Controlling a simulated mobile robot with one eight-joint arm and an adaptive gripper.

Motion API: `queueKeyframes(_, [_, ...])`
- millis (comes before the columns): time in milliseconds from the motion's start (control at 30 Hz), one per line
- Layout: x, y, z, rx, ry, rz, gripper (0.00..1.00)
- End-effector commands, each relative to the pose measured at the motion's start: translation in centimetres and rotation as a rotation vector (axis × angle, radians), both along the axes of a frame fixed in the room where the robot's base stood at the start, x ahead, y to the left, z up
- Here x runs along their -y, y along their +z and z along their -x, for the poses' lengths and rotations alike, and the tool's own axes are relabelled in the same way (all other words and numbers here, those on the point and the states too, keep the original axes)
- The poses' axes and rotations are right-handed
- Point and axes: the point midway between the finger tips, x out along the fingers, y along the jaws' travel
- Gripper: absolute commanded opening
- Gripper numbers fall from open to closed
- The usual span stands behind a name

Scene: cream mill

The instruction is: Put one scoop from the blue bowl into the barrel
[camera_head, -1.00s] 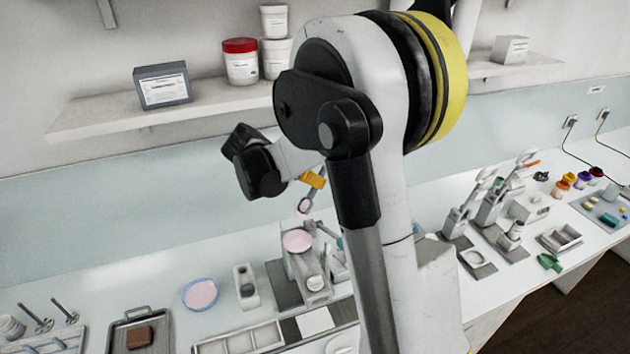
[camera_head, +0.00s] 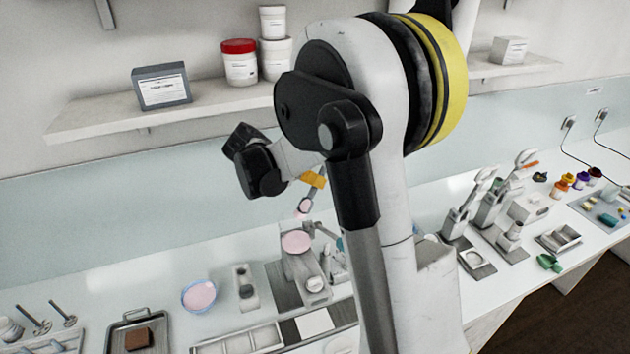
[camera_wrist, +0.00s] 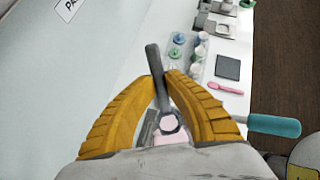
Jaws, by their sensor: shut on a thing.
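The blue bowl (camera_head: 199,297) stands on the bench in the head view, with pink material in it. To its right is the mill, with a round open top full of pink, which I take as the barrel (camera_head: 296,242). My gripper (camera_head: 313,180), with yellow fingers, is above the barrel, shut on the scoop (camera_head: 304,206). The scoop's head points down toward the barrel, with a little pink at its lower edge. In the wrist view my fingers (camera_wrist: 162,80) close on the dark scoop handle (camera_wrist: 153,60), and pink shows below its rounded end. How much the scoop holds is unclear.
A white block (camera_head: 246,288) stands between the bowl and the mill. A metal tray (camera_head: 130,338) with a brown block is at the front left. A teal-handled tool (camera_wrist: 272,125) sticks out at the mill's side. A shelf (camera_head: 110,118) with jars runs behind.

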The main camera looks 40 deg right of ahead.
Motion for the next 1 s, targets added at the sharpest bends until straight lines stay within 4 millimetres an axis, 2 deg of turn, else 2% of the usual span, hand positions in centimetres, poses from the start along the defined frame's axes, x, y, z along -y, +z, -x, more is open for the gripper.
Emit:
queueKeyframes(267, [0.1,0.4,0.0,0.001,-0.001,0.001,0.0])
queueKeyframes(1000, [0.0,5.9,0.0,0.0,0.0,0.0,0.0])
